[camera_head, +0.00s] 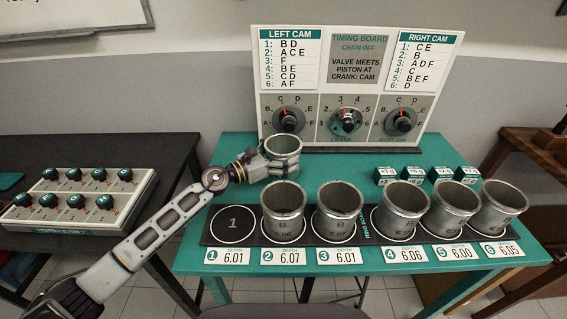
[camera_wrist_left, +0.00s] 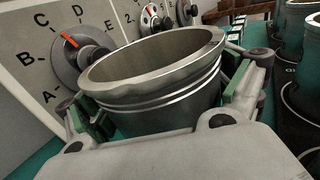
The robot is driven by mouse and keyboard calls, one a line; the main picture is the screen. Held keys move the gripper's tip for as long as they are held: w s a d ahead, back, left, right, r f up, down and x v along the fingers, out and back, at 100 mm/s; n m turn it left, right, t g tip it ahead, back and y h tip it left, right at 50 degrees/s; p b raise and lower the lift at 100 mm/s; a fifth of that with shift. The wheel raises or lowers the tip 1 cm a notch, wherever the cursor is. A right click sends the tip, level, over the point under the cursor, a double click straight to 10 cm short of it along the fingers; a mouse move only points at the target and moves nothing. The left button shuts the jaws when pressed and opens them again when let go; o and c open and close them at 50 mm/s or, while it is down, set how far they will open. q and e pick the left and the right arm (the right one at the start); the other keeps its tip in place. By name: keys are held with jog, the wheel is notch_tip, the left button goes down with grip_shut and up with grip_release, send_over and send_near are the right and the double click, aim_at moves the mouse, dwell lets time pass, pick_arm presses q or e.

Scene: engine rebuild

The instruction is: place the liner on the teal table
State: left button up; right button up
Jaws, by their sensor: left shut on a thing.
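A metal liner (camera_head: 284,146) is in the grip of my left gripper (camera_head: 280,160) near the back of the teal table (camera_head: 235,150), just in front of the timing board. In the left wrist view the liner (camera_wrist_left: 155,85) is upright with a slight tilt, between the two green-padded fingers (camera_wrist_left: 165,112). I cannot tell whether its base touches the table. More liners stand in a row on the black mat (camera_head: 222,240), at positions 2 to 6. Position 1 (camera_head: 233,222) is an empty circle. My right gripper is not in view.
The timing board (camera_head: 358,85) with dials stands at the table's back edge. Small teal-and-white blocks (camera_head: 413,176) sit behind the right-hand liners. Depth cards (camera_head: 230,256) line the front edge. A black table with a knob panel (camera_head: 80,196) is at left. Some teal surface is free behind the mat.

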pick_arm(q)
jog(key=shift+f+b, duration=0.6)
jog(key=shift+f, duration=1.15)
jog(key=o, duration=0.9)
jog(key=shift+f, duration=0.15)
jog(key=shift+o, duration=0.4)
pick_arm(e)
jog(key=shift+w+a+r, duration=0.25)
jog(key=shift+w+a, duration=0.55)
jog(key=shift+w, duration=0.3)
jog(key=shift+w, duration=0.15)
